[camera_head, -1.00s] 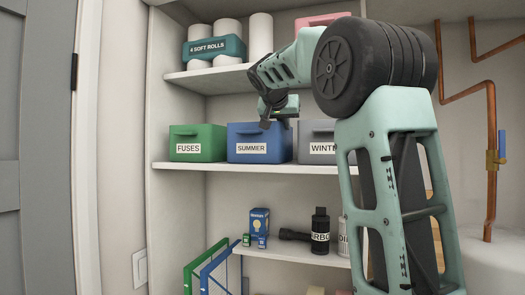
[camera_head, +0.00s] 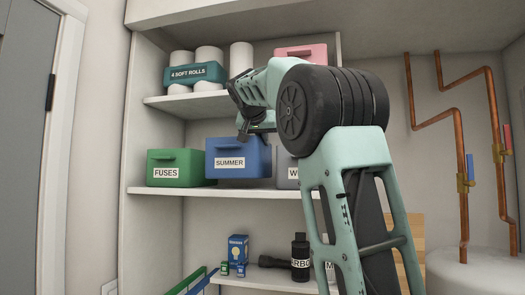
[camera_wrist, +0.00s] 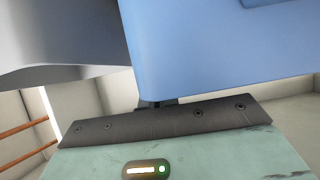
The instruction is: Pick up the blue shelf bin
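The blue shelf bin (camera_head: 238,157), labelled SUMMER, is in the middle of the head view. It hangs a little above the shelf, slightly tilted, with its base higher than the green bin's. My gripper (camera_head: 246,134) is at its top rear edge and appears shut on it; the fingertips are hidden behind the bin. In the wrist view the blue bin (camera_wrist: 215,50) fills the upper right, close against the gripper body.
A green FUSES bin (camera_head: 178,168) stands on the same shelf (camera_head: 170,191) to the left. A grey bin (camera_head: 287,170) stands close on the right, partly behind my arm. The upper shelf (camera_head: 180,98) holds rolls and a pink bin (camera_head: 305,52).

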